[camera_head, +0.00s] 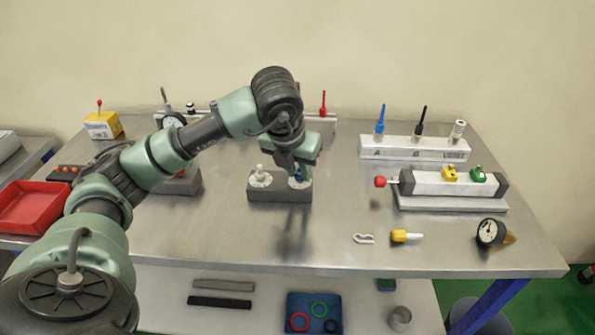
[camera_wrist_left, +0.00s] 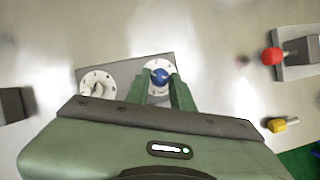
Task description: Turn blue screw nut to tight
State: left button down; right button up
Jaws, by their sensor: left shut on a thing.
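The blue screw nut (camera_wrist_left: 161,76) sits on a white round flange at the right end of a grey block (camera_head: 279,195). In the head view the nut (camera_head: 299,179) is mostly hidden under my left gripper (camera_head: 299,172). In the left wrist view the two green fingers of my left gripper (camera_wrist_left: 163,80) come down on either side of the nut, and the gripper is shut on it. A white fitting (camera_head: 260,177) on a similar flange stands at the left end of the block. My right gripper is in neither view.
A white rack (camera_head: 415,154) with several fittings and a cylinder with a red knob (camera_head: 380,182) stand to the right. A yellow plug (camera_head: 400,236), a clip (camera_head: 363,239) and a gauge (camera_head: 490,232) lie near the front edge. A red tray (camera_head: 34,208) is far left.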

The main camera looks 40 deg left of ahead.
pick_arm(q)
jog(key=shift+n, duration=0.6)
jog(key=c, duration=1.2)
grip_release()
jog(key=v, duration=0.7)
jog(key=shift+d+r, duration=0.15)
jog(key=shift+r, duration=0.25)
jog(key=shift+s, duration=0.1)
